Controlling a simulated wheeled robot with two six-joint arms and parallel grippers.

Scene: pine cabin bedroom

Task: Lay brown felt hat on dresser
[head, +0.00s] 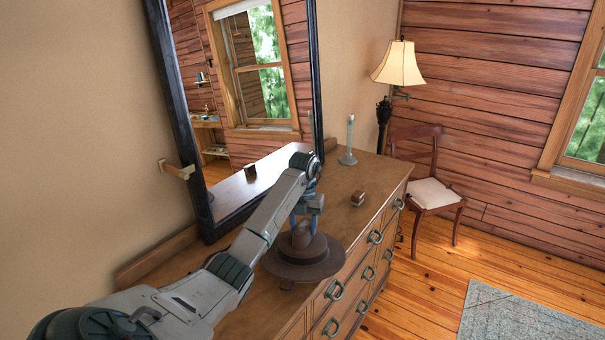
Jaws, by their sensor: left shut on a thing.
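The brown felt hat (322,262) is upright, brim down, at the middle of the wooden dresser (345,187). Its brim is at or just above the dresser top; I cannot tell whether it touches. My left arm reaches in from the lower left, and my left gripper (302,222) points down at the hat's crown and is shut on it. The fingers hide part of the crown. My right gripper is not in view.
A black-framed mirror (180,110) rises behind. A lamp (399,65) and chair (432,190) stand past the far end. The dresser top between hat and candlestick is mostly clear.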

